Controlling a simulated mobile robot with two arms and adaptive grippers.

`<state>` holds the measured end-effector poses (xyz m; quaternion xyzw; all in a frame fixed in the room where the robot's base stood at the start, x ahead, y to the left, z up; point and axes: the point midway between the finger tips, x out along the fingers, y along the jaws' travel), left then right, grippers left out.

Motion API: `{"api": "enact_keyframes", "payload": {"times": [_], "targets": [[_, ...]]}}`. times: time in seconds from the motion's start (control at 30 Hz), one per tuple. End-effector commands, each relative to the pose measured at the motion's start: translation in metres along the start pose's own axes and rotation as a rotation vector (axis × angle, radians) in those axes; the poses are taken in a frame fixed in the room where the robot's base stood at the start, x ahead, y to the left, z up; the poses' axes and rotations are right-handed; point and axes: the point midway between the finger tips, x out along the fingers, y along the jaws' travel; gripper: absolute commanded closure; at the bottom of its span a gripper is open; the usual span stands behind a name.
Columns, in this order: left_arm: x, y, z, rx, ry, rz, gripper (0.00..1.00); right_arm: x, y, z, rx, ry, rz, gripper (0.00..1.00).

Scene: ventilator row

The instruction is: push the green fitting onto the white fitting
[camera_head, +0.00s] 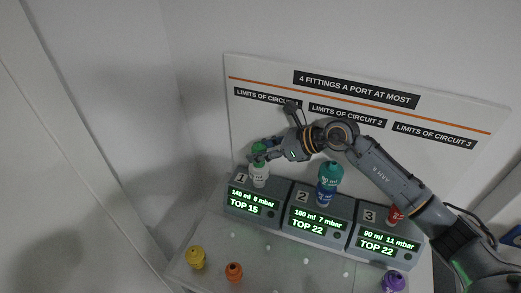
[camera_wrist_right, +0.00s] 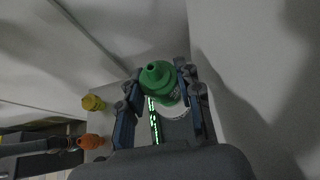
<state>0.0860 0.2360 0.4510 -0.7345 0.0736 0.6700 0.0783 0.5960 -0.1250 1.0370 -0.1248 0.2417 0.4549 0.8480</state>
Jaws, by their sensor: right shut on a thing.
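The green fitting (camera_head: 258,148) is in my right gripper (camera_head: 264,156), directly above the white fitting (camera_head: 260,174) at port 1. In the right wrist view the green fitting (camera_wrist_right: 158,77) sits between the two fingers of the right gripper (camera_wrist_right: 163,88), its nozzle toward the camera. The white fitting's rim (camera_wrist_right: 174,111) shows beneath it there. The fingers cover the join, so I cannot tell whether the two are touching or apart. The white fitting stands upright on the unit of circuit 1 (camera_head: 250,203). My left gripper is not in view.
Port 2 holds a teal fitting (camera_head: 330,173) stacked on a blue one (camera_head: 326,193). Port 3 has a red fitting (camera_head: 395,215). Loose yellow (camera_head: 196,257), orange (camera_head: 234,272) and purple (camera_head: 393,282) fittings stand on the table. A sign board (camera_head: 450,118) rises behind the units.

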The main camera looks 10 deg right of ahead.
Motion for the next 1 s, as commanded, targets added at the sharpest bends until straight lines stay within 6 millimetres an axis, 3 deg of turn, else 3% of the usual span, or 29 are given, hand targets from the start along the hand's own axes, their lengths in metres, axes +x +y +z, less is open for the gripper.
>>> {"api": "enact_keyframes", "payload": {"times": [1.0], "targets": [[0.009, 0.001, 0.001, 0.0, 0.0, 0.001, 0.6, 0.007, 0.001, -0.013, 0.003, 0.009, 0.004, 1.0]]}}
